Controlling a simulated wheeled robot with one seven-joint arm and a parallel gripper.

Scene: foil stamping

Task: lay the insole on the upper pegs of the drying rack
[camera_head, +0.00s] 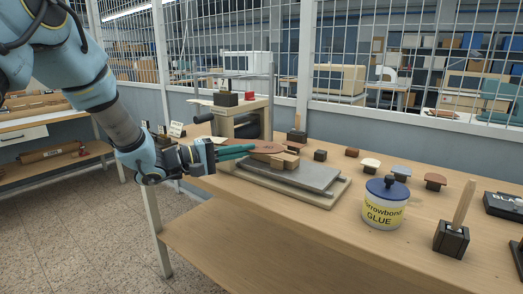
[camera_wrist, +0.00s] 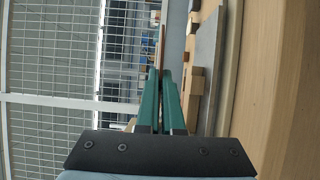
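My gripper (camera_head: 248,150) reaches in from the left over the near end of the table, with its green fingers close together. In the wrist view its fingers (camera_wrist: 160,72) nearly meet at the tips. The brown, flat insole (camera_head: 266,147) lies level at the fingertips, above a grey slab and beside small wooden blocks. It shows as a thin edge-on strip (camera_wrist: 162,38) beyond the tips in the wrist view. The fingers appear shut on its near end. I cannot clearly make out the drying rack's pegs in either view.
The grey slab (camera_head: 308,177) lies on a wooden board, with wooden blocks (camera_head: 287,160) on it. A glue jar (camera_head: 384,213) and a dark brush holder (camera_head: 451,240) stand to the right. Several small capped blocks (camera_head: 401,171) line the back. A metal-framed stand (camera_head: 272,95) is behind my gripper.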

